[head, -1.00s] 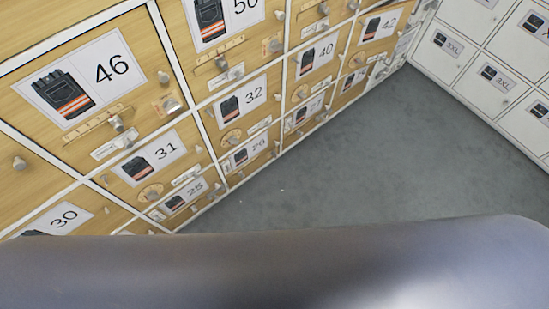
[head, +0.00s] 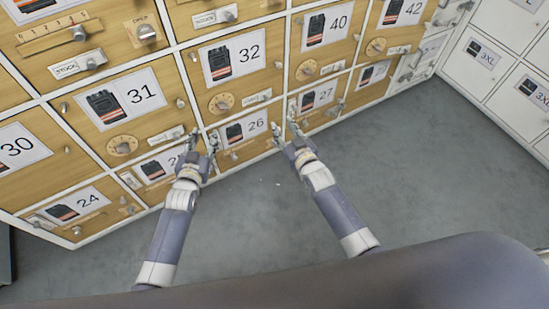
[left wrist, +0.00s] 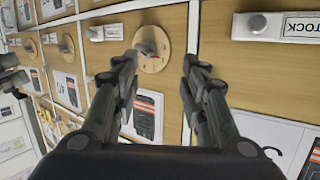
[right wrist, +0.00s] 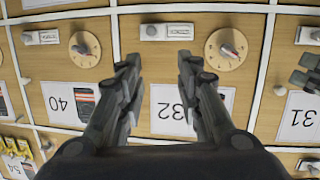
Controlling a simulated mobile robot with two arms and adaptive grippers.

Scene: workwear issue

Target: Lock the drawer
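A wall of numbered wooden drawers shows in the head view, each with a glove-picture label and small fittings. Drawer 26 (head: 245,128) is low in the wall, between my two grippers in the picture. Drawer 32 (head: 233,57) is above it, with a round dial (head: 221,103). My left gripper (head: 203,143) is open and empty in front of the low drawers; its wrist view shows a dial (left wrist: 152,48) beyond the fingers. My right gripper (head: 284,131) is open and empty; its wrist view shows an upside-down 32 label (right wrist: 180,108) and a dial (right wrist: 226,48). I cannot tell which drawer is meant.
Drawer 31 (head: 121,98) is at the left and drawer 27 (head: 318,96) is right of drawer 26. White lockers (head: 495,75) stand at the far right. The grey floor (head: 400,150) between is clear. The visible drawer fronts look closed.

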